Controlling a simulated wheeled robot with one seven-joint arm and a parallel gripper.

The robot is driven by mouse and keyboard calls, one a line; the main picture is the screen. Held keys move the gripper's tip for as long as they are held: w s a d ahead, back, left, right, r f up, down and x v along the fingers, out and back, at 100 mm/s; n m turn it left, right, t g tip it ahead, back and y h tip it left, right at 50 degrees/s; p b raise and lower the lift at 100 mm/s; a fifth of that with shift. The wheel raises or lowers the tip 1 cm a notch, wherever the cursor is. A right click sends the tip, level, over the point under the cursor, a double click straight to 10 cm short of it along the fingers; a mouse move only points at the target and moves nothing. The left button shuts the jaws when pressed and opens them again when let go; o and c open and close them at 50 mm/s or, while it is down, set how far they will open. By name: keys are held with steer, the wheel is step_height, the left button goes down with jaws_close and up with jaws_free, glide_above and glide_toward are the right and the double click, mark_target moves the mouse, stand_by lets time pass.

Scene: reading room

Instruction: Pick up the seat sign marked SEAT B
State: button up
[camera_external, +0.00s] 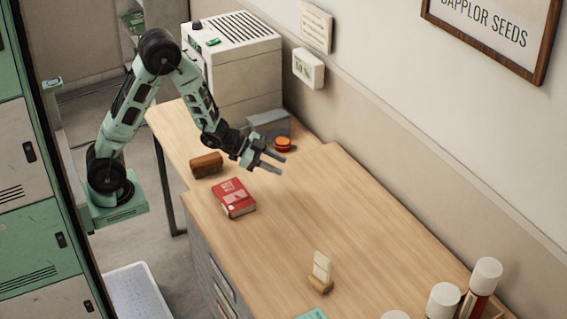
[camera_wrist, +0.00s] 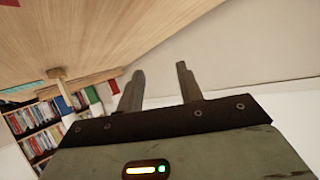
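A small cream card stands upright in a wooden base on the desk in the external view; it looks like a seat sign (camera_external: 321,267), but no lettering is legible on it. My gripper (camera_external: 282,164) is open and empty above the far part of the desk, well up and to the left of the sign in the picture. In the wrist view, my gripper (camera_wrist: 160,68) shows two separated fingers with nothing between them.
On the desk (camera_external: 330,200) are a red book (camera_external: 234,198), a brown block-like object (camera_external: 207,164), an orange round item (camera_external: 283,144) and a grey box (camera_external: 268,124). White-capped tubes (camera_external: 481,285) stand at the lower right. The desk middle is clear.

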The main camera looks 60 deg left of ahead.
steer(key=s+d+f+m+g+h+b, duration=0.1)
steer(key=s+d+m+h, duration=0.15)
steer(key=d, duration=0.45)
steer(key=s+d+f+m+g+h+b, duration=0.1)
steer(key=s+d+f+g+h, duration=0.1)
steer(key=d+h, duration=0.35)
steer(key=m+g+h+b, duration=0.1)
steer(key=m+g+h, duration=0.1)
steer(key=m+g, duration=0.1)
glide_toward(316, 252)
steer(key=shift+n, duration=0.25)
steer(key=x, duration=0.4)
steer(key=p+x, duration=0.1)
steer(key=x, duration=0.1)
steer(key=shift+w+f, duration=0.15)
steer(key=shift+f, duration=0.15)
steer(key=shift+p+x, duration=0.35)
steer(key=shift+x, duration=2.75)
steer(key=shift+r, duration=0.2)
jaws_close()
